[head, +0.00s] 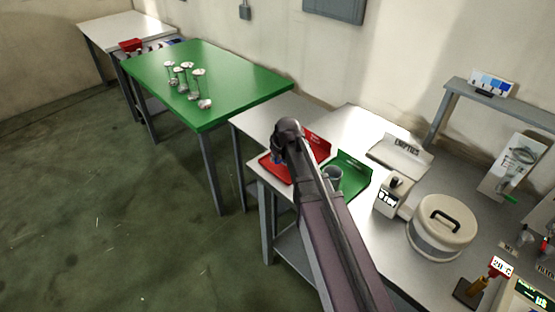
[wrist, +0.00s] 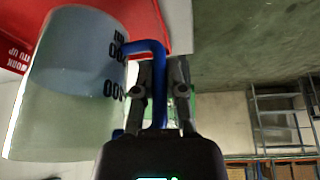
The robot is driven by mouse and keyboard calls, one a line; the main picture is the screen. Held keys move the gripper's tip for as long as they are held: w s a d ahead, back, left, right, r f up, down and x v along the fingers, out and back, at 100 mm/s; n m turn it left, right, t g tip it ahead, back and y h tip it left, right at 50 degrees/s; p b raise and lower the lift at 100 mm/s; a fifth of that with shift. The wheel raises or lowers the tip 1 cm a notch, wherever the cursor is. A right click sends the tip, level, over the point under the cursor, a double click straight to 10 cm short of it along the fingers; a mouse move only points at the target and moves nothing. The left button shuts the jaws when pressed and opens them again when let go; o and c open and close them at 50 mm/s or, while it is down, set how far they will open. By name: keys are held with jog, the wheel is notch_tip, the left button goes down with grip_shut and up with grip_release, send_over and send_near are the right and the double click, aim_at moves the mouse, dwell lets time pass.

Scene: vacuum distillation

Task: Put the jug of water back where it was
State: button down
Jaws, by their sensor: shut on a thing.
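The jug of water (wrist: 65,95) is a large clear vessel with black volume marks and a blue handle (wrist: 158,70). It fills the left of the wrist view. My gripper (wrist: 160,95) is shut on the handle. In the head view my arm reaches over the red tray (head: 270,172) at the bench's left end, and it hides most of the gripper and jug. The red tray, with white lettering, also shows behind the jug in the wrist view (wrist: 152,15). I cannot tell whether the jug touches the tray.
A green tray (head: 356,179) with a glass beaker (head: 332,174) is just right of my arm. A green table (head: 235,85) holds several glass vessels. Floor at left is clear.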

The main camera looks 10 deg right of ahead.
jog(key=shift+w+d, duration=0.1)
jog(key=shift+w, duration=0.9)
jog(key=shift+w+f+b, duration=0.3)
jog(key=shift+w+f, duration=0.05)
jog(key=shift+w, duration=0.4)
jog(key=shift+s+f+b, duration=0.1)
jog(key=shift+f+b, duration=1.45)
jog(key=c, duration=0.7)
grip_release()
